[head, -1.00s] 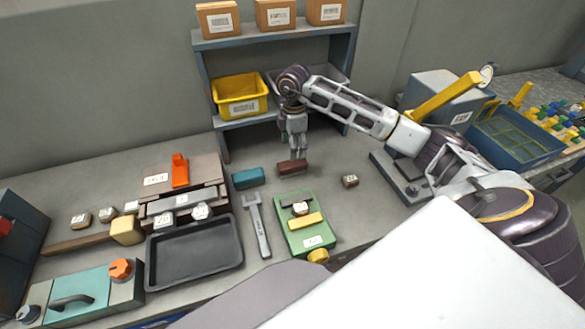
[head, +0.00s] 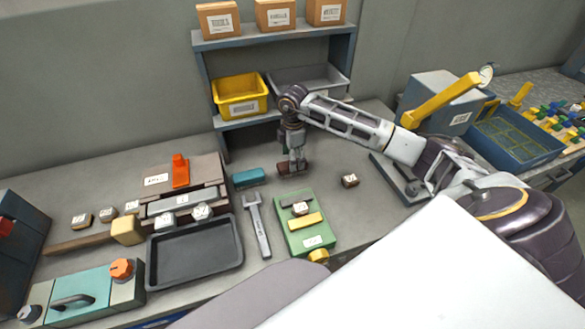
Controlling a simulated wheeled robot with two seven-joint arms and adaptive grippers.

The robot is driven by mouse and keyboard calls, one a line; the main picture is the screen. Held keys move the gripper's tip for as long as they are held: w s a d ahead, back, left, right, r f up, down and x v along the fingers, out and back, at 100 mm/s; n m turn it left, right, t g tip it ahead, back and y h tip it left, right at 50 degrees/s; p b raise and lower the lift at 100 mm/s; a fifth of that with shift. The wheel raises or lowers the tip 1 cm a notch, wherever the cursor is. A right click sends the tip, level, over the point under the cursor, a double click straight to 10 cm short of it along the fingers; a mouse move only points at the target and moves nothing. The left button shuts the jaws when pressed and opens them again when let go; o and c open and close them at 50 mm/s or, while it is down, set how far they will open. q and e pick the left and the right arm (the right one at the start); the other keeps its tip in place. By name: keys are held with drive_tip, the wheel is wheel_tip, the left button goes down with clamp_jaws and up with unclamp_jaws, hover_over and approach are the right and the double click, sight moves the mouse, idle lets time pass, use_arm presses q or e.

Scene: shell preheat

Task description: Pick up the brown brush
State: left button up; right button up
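The brown brush (head: 281,169) is a small reddish-brown block lying on the bench, between the teal block and the green device. My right gripper (head: 293,168) points straight down over it, with its fingertips at the brush's level. The fingers cover part of the brush. I cannot tell whether they are closed on it or only beside it. My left gripper is not in view.
A teal block (head: 248,177) lies just left of the brush. A green device (head: 317,241) and a grey wrench (head: 258,226) lie in front. A small tagged block (head: 350,180) sits to the right. Behind stands a shelf (head: 271,36) with a yellow bin (head: 240,94) and a grey bin (head: 318,78).

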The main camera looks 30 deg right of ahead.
drive_tip(key=shift+a+f, duration=0.1)
drive_tip(key=shift+f, duration=1.7)
